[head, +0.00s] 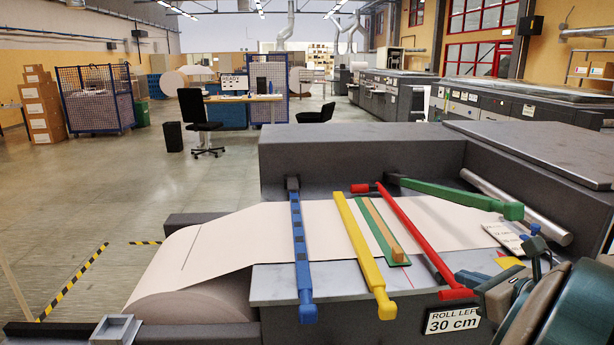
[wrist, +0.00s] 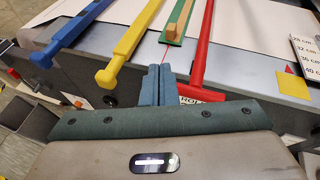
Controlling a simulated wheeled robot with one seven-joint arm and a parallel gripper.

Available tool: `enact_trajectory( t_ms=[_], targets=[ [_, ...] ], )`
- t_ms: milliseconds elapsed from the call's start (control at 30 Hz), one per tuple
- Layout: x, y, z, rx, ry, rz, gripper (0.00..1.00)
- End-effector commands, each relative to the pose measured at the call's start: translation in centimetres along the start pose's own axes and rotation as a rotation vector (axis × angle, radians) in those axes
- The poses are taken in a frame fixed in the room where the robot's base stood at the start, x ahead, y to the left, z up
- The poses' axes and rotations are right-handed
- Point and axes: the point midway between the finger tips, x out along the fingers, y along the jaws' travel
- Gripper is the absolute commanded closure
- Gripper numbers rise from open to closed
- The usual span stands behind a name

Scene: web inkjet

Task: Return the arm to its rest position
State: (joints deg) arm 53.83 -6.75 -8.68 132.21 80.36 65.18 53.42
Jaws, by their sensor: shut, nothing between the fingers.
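My gripper (wrist: 159,85) is shut and empty in the wrist view, its fingers together in front of the machine's edge, near the end of the red bar (wrist: 203,50). In the head view, my arm is at the lower right, and my gripper (head: 480,283) is partly visible beside the lower end of the red bar (head: 410,230). I cannot tell whether it touches the bar.
A blue bar (head: 300,250), a yellow bar (head: 362,250) and a green plate with a wooden strip (head: 372,222) lie across the paper web (head: 230,235). A green bar (head: 450,193) lies behind. A "ROLL LEFT 30 cm" sign (head: 452,320) is on the machine's front. Open floor lies left.

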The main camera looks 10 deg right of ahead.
Motion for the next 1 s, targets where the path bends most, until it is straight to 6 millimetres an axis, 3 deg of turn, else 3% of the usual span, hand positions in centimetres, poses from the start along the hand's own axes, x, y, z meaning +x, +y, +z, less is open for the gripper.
enact_trajectory(
  t_ms=[33,200,400,533,700,833,1000],
  targets=[
    [1.5,3.4,0.0,-0.134,0.052,0.102,1.0],
    [3.5,12.7,-1.7,-0.616,0.191,0.417,1.0],
    [2.6,20.4,-4.7,-1.237,0.258,0.772,1.0],
    [1.2,23.3,-6.4,-1.664,0.25,0.984,1.0],
    [-0.1,24.9,-7.6,-2.173,0.196,1.2,1.0],
    [-0.6,25.2,-7.8,-2.429,0.155,1.294,1.0],
    [-0.7,25.3,-7.7,-2.562,0.135,1.339,1.0]
  ],
)
